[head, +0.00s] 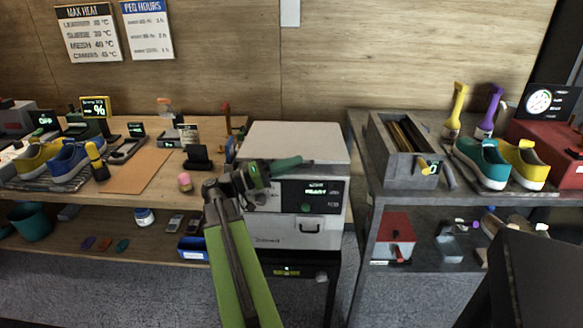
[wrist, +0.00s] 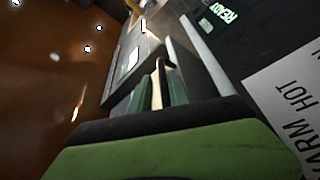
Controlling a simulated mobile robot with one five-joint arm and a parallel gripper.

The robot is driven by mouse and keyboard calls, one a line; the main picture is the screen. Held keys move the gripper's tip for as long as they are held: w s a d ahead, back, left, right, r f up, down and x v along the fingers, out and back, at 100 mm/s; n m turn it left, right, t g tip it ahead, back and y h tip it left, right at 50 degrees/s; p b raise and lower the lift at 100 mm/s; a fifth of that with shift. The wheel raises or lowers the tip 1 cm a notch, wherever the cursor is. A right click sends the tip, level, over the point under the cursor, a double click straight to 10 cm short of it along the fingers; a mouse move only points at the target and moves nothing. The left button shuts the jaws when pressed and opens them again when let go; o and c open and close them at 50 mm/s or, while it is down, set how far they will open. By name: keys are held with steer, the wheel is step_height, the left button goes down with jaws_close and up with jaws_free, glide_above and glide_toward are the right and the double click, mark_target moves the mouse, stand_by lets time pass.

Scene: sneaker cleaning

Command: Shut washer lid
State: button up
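The washer (head: 306,232) is a grey box with a dark panel and a green lit display, standing in the gap between the two benches. Its pale grey lid (head: 292,138) lies on top and looks level; I cannot tell whether it is fully shut. My gripper (head: 298,162) is in front of the lid's front edge, pointing right, above the panel. I cannot tell whether it touches the lid. In the wrist view my gripper's dark green fingers (wrist: 158,84) are close together with a narrow bright strip between them. Whether that strip is a gap or a thing is unclear.
The left wooden bench (head: 140,182) holds sneakers and tools. The right grey bench (head: 432,203) holds a grey bin (head: 404,152), brushes and teal-and-yellow sneakers (head: 483,163). A small pink-topped jar (head: 185,182) stands near the left bench's right end.

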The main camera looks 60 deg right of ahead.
stand_by(0.4)
steer(key=shift+w+a+f, duration=0.15)
steer(key=shift+w+a, duration=0.05)
steer(key=shift+w, duration=0.15)
steer(key=b+v, duration=0.3)
steer(key=v, duration=1.3)
steer(key=shift+w+a, duration=0.2)
steer(key=shift+a, duration=0.1)
